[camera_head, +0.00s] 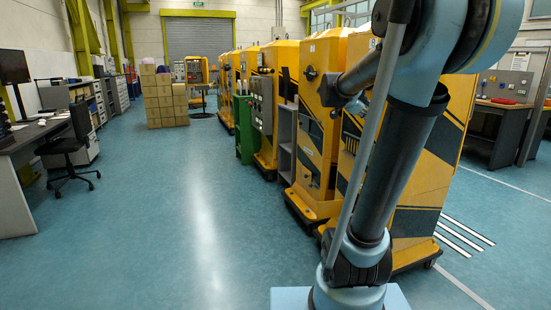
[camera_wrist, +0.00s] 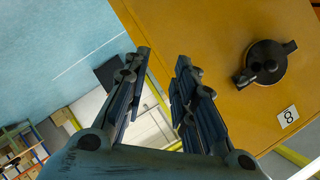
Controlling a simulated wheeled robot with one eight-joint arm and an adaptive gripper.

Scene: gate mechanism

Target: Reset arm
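My gripper (camera_wrist: 163,57) shows in the wrist view with its two dark fingers apart and nothing between them. A yellow cabinet (camera_wrist: 215,45) fills the upper right of that view. A black round knob or handle (camera_wrist: 266,63) with side lugs is fixed on the cabinet face, to the right of my fingers and apart from them. In the head view, my arm crosses in front of the nearest yellow cabinets (camera_head: 418,190). The fingers cannot be made out clearly there.
A row of yellow cabinets (camera_head: 317,130) recedes along the right of the head view. A green bin (camera_head: 244,130) stands beside them. Stacked boxes (camera_head: 164,100) are at the back. A desk (camera_head: 25,135) and black chair (camera_head: 70,145) are at left. The middle floor is clear.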

